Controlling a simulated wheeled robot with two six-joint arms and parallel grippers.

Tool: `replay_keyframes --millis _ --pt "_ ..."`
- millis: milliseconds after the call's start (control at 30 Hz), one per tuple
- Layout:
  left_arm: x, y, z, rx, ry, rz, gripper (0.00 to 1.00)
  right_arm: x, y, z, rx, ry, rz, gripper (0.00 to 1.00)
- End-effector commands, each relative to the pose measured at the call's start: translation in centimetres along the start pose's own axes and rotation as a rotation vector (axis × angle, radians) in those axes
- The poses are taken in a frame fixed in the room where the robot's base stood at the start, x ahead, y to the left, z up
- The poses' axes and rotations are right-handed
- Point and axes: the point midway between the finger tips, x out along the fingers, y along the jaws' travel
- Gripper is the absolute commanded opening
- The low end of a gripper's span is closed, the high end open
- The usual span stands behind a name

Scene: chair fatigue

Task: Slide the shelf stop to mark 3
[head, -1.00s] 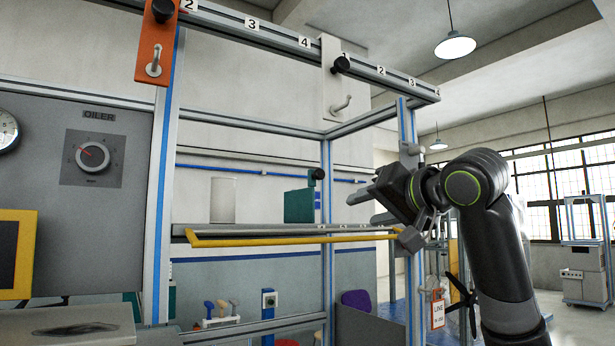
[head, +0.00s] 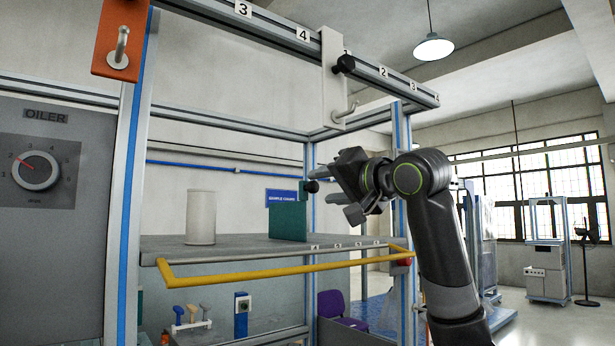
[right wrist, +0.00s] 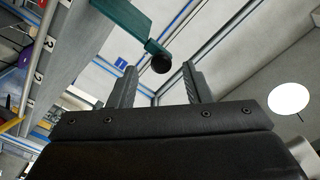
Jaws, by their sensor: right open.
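The shelf stop is a teal upright plate (head: 288,222) on the grey shelf (head: 225,245), with a black knob (head: 311,186) at its upper right. Number marks (head: 338,246) run along the shelf's front edge, right of the plate. My right gripper (head: 320,184) is open and empty, its fingers pointing left at the knob. In the right wrist view the knob (right wrist: 160,63) lies in the gap between my open fingertips (right wrist: 158,68), with the teal plate (right wrist: 122,22) behind it. I cannot tell whether the fingers touch the knob. My left gripper is not in view.
A yellow rail (head: 280,267) runs along the shelf's front. A white cylinder (head: 201,217) stands on the shelf, left of the stop. A blue-edged post (head: 397,150) stands behind my right arm.

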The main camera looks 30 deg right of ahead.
Motion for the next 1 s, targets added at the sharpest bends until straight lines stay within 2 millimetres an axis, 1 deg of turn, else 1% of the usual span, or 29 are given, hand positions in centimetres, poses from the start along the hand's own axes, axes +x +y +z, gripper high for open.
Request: replay_keyframes --millis 33,133,200,300,400,500,767,1000 --pt "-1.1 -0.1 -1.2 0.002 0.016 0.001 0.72 1.2 -0.3 -0.2 0.001 -0.005 0.001 0.45" --pt "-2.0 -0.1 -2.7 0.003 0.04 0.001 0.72 3.1 -0.3 -0.2 0.002 -0.004 0.001 0.45" --pt "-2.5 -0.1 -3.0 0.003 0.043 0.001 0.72 4.1 -0.3 -0.2 0.001 -0.002 0.001 0.45" --pt "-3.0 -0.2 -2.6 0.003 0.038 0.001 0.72 5.3 -0.2 -0.2 0.001 -0.002 0.0 0.45" --pt "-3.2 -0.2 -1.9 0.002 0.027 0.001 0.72 6.0 -0.1 -0.1 0.0 -0.001 0.001 0.45" --pt "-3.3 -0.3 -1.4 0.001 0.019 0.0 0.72 6.3 0.0 -0.1 -0.001 0.001 0.0 0.45" --pt "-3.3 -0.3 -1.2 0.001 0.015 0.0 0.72 6.3 0.0 0.0 -0.001 0.001 0.0 0.45" --pt "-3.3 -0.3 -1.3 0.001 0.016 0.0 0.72 6.3 0.0 0.0 -0.001 0.001 0.0 0.13"
